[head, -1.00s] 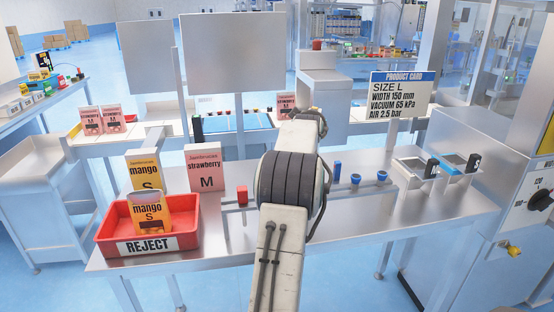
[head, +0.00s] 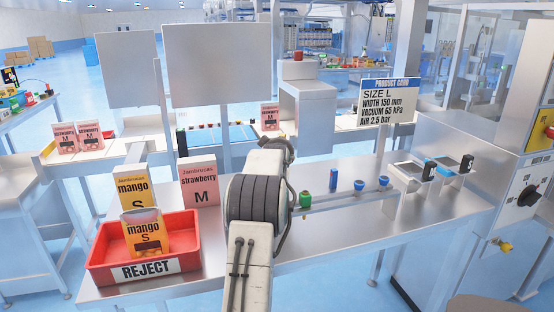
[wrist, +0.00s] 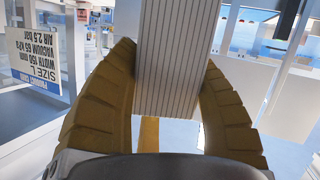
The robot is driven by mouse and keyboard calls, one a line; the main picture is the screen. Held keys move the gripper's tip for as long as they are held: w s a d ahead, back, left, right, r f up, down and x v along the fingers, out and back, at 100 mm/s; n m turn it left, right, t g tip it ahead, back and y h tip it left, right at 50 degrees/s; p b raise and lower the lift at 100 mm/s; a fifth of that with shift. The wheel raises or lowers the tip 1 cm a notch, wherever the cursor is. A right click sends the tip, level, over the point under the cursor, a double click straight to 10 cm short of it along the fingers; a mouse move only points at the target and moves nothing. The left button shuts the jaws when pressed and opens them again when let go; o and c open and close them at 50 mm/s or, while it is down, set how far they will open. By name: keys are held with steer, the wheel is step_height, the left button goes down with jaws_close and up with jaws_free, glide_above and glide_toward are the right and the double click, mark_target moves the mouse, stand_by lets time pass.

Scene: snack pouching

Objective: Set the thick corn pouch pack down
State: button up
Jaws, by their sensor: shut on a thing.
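In the wrist view, my gripper (wrist: 166,62) is shut on a pale, thick block with fine lines along its length, which I take to be the thick corn pouch pack (wrist: 168,90). The brown ridged fingers press on its left and right sides. No printed label shows on it, and its far end runs out of the picture top. In the head view, my arm hides the gripper and the pack.
The steel table (head: 330,225) holds a red REJECT bin (head: 187,263) with a mango pouch (head: 146,235), another mango pouch (head: 133,187), a strawberry pouch (head: 200,182), a green knob (head: 305,200) and blue knobs. A product card (head: 388,102) stands behind. The front right is clear.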

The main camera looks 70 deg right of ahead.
steer(key=shift+w+f+b, duration=0.1)
steer(key=shift+f+b, duration=0.2)
steer(key=shift+f, duration=0.95)
steer(key=o, duration=1.2)
steer(key=shift+f, duration=0.1)
steer(key=shift+o, duration=0.2)
